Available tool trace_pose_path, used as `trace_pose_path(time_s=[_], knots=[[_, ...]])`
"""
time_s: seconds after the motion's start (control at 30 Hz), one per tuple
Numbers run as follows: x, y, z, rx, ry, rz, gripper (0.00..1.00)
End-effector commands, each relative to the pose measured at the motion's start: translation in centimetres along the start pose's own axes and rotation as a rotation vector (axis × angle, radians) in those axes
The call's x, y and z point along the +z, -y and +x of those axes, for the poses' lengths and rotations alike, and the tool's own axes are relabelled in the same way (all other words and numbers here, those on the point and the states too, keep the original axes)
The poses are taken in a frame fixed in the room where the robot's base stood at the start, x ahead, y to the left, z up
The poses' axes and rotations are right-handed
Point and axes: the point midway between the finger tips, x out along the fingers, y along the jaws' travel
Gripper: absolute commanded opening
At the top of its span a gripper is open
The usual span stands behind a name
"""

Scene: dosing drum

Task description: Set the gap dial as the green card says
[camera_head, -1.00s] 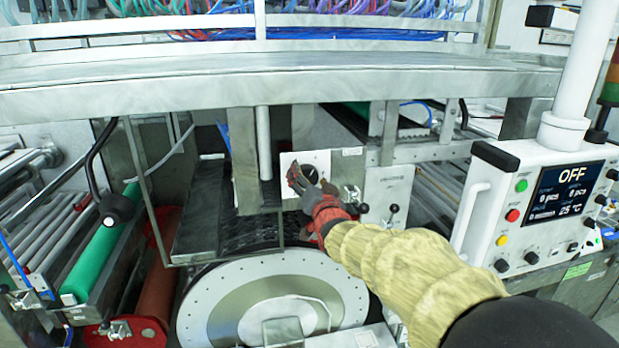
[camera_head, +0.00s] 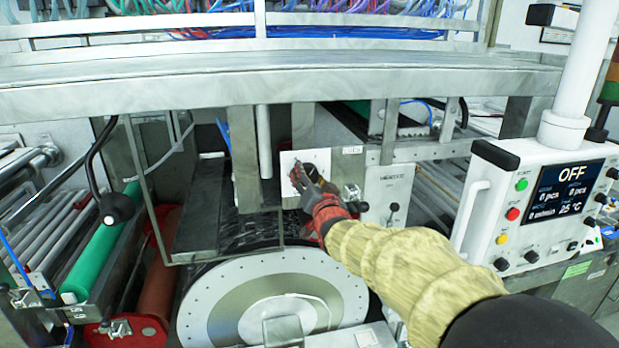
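The gap dial is a dark round knob (camera_head: 312,174) on a white square plate (camera_head: 319,157) on the machine front, at the centre of the head view. My gripper (camera_head: 304,180), red and dark, is at the plate and covers part of the dial. Its fingers lie over the left and lower side of the dial; whether they touch or grip it cannot be told. A small green card or label (camera_head: 577,270) is under the control panel at right; its writing is too small to read. The dial's scale and pointer cannot be read.
The control panel (camera_head: 543,205) at right has a screen reading OFF and several coloured buttons. A big round drum (camera_head: 273,300) lies below my gripper. A steel beam (camera_head: 280,90) crosses above. A plate with a black lever (camera_head: 388,195) is right of the dial.

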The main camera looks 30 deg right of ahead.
Motion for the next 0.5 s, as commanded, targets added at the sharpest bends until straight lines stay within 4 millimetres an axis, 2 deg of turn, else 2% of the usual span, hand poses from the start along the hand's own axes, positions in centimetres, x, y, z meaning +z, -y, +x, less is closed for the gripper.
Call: trace_pose_path(time_s=[0.27,0.5], knots=[[0.21,-0.10,0.00,0.000,-0.001,-0.042,0.25],[0.47,-0.15,0.01,-0.002,-0.003,-0.184,0.25]])
